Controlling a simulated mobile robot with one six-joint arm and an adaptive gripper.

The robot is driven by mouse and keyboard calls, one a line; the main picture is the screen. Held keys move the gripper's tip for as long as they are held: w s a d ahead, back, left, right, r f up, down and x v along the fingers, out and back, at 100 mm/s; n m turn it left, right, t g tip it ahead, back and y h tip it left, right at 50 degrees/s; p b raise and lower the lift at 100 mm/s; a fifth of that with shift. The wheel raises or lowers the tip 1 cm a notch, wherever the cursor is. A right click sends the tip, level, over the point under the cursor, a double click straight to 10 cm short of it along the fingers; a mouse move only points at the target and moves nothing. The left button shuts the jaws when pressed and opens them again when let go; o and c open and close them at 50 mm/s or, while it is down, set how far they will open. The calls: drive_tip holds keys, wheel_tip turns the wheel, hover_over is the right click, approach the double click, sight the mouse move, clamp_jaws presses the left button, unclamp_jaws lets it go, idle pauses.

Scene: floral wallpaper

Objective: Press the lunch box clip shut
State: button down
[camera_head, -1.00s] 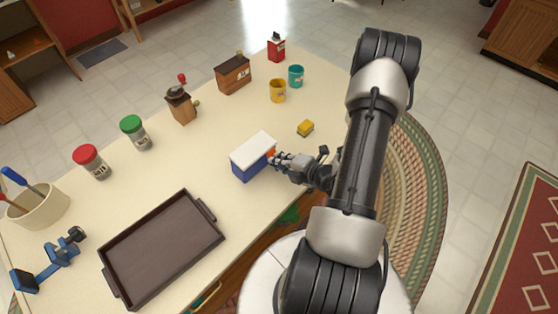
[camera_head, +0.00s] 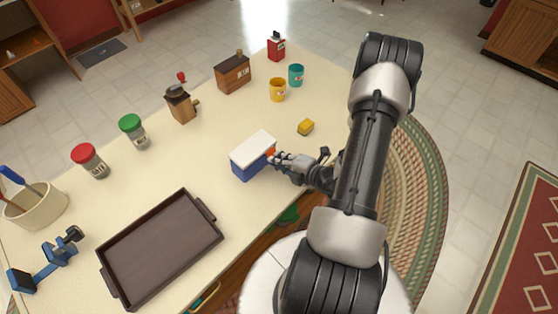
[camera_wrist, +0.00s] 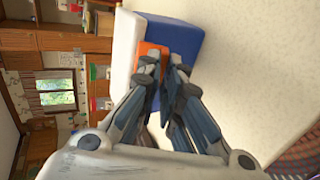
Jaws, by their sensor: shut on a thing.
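The lunch box (camera_head: 251,163) is blue with a white lid and sits on the cream table. The lid (camera_head: 253,146) lies on top of the box. An orange clip (camera_head: 270,153) is on the box's side facing my gripper. My gripper (camera_head: 276,160) is at that side, with its fingertips at the clip. In the wrist view the lunch box (camera_wrist: 180,42) is just beyond the fingers, and the orange clip (camera_wrist: 152,52) shows at the fingertips. My gripper (camera_wrist: 164,78) has its fingers close together, partly covering the clip. Whether the clip is latched cannot be told.
A yellow sponge-like block (camera_head: 306,127) lies behind my gripper. A yellow mug (camera_head: 278,90) and a teal mug (camera_head: 296,75) stand farther back. A dark tray (camera_head: 160,250) lies at the front left. The tabletop around the lunch box is clear.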

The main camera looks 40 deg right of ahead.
drive_tip(key=shift+w+f+t+b, duration=0.1)
drive_tip(key=shift+f+t+b, duration=0.2)
drive_tip(key=shift+t+b, duration=0.6)
drive_tip(key=shift+w+f+t+b, duration=0.1)
drive_tip(key=shift+f+t+b, duration=0.3)
drive_tip(key=shift+b, duration=0.75)
idle(2.1)
drive_tip(key=shift+w+f+t+b, duration=0.15)
drive_tip(key=shift+t+b, duration=0.5)
drive_tip(key=shift+w+f+t+b, duration=0.1)
drive_tip(key=shift+t+b, duration=0.5)
drive_tip(key=shift+t, duration=0.05)
idle(2.5)
